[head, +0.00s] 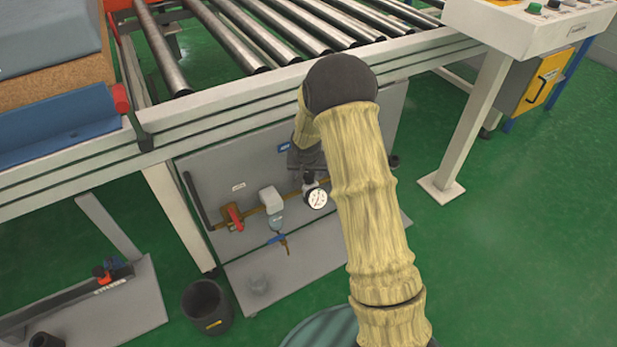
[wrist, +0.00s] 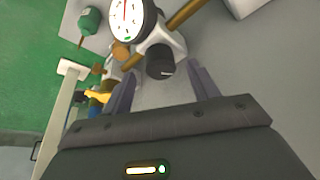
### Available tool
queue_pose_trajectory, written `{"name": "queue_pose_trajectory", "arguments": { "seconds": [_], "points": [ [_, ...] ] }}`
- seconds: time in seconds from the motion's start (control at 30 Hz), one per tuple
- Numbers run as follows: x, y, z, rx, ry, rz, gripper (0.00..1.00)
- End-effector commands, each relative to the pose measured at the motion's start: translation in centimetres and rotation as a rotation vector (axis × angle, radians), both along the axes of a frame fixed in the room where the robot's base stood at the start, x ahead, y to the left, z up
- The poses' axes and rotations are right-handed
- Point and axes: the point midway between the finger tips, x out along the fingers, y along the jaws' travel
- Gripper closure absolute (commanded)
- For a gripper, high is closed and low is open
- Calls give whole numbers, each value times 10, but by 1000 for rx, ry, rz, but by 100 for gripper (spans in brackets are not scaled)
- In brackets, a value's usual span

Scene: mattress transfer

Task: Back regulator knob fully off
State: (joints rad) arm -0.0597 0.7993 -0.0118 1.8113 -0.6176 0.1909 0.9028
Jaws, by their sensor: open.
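The black regulator knob (wrist: 160,61) shows in the wrist view, below the white round gauge (wrist: 127,20) on the regulator body. My gripper (wrist: 163,85) is open, with one finger on each side of the line to the knob. The knob's end lies between or just beyond the fingertips; contact is not visible. In the head view the gauge (head: 316,198) shows on the grey panel under the roller table. My arm comes down in front of the panel, and my gripper (head: 307,165) is partly hidden behind it. The knob cannot be made out there.
A brass pipe (wrist: 185,14) runs through the regulator. A red-handled valve (head: 235,217), a filter bowl with a blue drain handle (head: 277,239) and a roller table frame (head: 250,100) are close by. A black bin (head: 207,307) stands on the green floor.

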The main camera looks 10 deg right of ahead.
Motion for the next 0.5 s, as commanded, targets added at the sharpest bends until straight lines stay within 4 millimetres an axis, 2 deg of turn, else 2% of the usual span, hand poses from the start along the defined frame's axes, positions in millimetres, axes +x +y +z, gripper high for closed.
{"name": "queue_pose_trajectory", "arguments": {
  "seconds": [0.03, 0.2, 0.5],
  "points": [
    [3, -1, -11, 0, 1, 0, 41],
    [9, -2, -23, 1, 0, 0, 41],
    [10, -2, -24, 0, 0, 0, 41]
  ]
}}
